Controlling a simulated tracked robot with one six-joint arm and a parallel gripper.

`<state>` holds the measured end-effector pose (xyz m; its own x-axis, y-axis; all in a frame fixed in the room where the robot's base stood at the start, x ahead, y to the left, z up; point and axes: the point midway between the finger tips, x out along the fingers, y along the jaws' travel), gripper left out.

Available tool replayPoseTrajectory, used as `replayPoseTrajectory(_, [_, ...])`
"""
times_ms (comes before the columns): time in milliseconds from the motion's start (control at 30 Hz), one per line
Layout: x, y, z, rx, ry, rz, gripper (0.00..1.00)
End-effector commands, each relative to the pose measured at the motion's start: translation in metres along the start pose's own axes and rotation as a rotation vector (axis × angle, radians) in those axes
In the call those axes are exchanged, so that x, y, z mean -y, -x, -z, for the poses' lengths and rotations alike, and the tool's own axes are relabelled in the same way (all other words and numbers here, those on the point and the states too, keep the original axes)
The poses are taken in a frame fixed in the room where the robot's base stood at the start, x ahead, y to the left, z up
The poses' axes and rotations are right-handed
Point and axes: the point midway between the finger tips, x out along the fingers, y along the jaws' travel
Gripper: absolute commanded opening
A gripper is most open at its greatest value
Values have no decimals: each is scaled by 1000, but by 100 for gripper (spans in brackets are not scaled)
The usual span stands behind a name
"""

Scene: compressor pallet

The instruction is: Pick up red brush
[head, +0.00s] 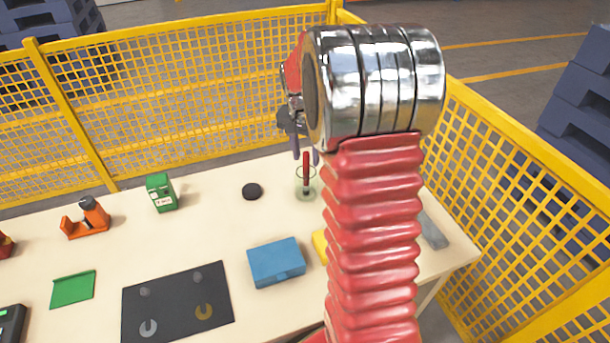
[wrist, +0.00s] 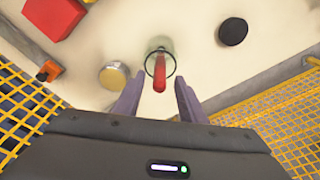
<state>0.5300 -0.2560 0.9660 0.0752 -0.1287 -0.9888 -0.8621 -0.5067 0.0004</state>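The red brush (head: 306,168) stands upright in a clear glass (head: 306,192) near the back edge of the table. In the wrist view the brush (wrist: 160,72) shows as a red handle, with the glass rim (wrist: 148,54) around it. My gripper (head: 306,157) is above the glass in the head view. In the wrist view my gripper (wrist: 158,84) is open, with one purple-grey finger on each side of the handle. A gap shows between each finger and the handle. The brush's lower end is hard to make out.
A black puck (head: 252,191) lies left of the glass. A blue box (head: 276,262), a green box (head: 162,192) and a black mat (head: 178,315) are on the table. A yellow round thing (wrist: 114,76) is near one finger. Yellow mesh fence (head: 190,80) stands behind the table.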

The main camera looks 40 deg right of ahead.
Motion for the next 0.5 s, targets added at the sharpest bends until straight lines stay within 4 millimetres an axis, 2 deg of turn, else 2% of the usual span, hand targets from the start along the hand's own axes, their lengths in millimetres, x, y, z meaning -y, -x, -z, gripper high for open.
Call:
replayPoseTrajectory(167, [0, 0, 0, 0, 0, 0, 37])
replayPoseTrajectory(500, [0, 0, 0, 0, 0, 0, 13])
